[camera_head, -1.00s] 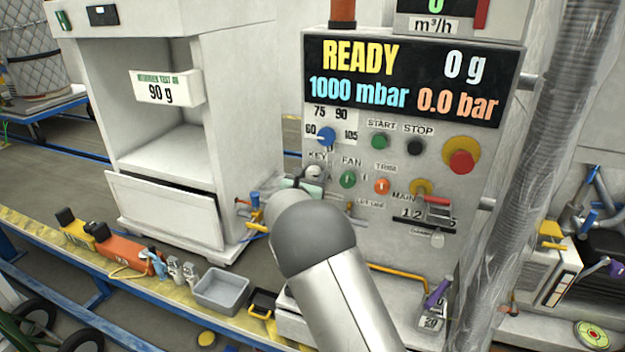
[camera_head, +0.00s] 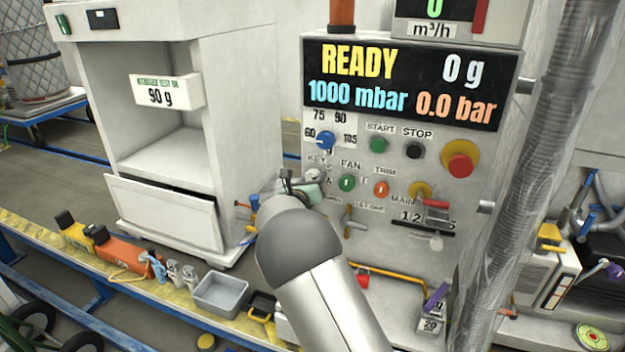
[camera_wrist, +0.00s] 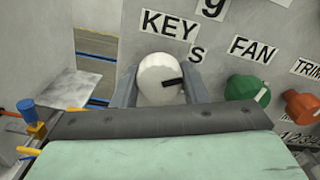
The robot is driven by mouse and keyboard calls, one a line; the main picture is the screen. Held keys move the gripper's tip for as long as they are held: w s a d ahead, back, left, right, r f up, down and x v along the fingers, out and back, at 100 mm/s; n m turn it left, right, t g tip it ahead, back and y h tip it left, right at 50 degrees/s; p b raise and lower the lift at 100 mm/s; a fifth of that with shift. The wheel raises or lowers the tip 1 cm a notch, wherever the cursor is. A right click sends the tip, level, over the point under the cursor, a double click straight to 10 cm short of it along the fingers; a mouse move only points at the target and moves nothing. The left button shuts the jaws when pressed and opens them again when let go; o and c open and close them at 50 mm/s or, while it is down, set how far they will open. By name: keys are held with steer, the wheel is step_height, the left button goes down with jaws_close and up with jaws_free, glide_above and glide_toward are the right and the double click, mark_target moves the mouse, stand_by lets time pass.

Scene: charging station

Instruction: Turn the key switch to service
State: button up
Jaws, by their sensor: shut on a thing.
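The key switch (camera_wrist: 161,80) is a pale round knob with a dark pointer mark, under the KEY label in the wrist view. Its pointer aims right and slightly up, just below the letter S. My gripper (camera_wrist: 160,88) has one grey finger on each side of the knob and is shut on it. In the head view the knob (camera_head: 313,175) shows just above my gripper (camera_head: 305,185), on the grey control panel (camera_head: 475,235). My wrist hides part of the panel below the KEY label, and the lower switch markings are hidden.
The green FAN knob (camera_wrist: 247,92) and orange TRIM knob (camera_wrist: 302,106) sit close to the right. A blue and yellow valve (camera_wrist: 32,120) stands out at the left. The panel also carries a blue dial (camera_head: 326,141) and a red emergency button (camera_head: 461,164).

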steer(key=o, duration=1)
steer(key=shift+c, duration=0.2)
steer(key=shift+s, duration=0.1)
steer(key=b+v, duration=0.3)
steer(key=v, duration=1.4)
steer(key=shift+b, duration=0.4)
steer(key=shift+s+r, duration=0.1)
steer(key=shift+s, duration=0.05)
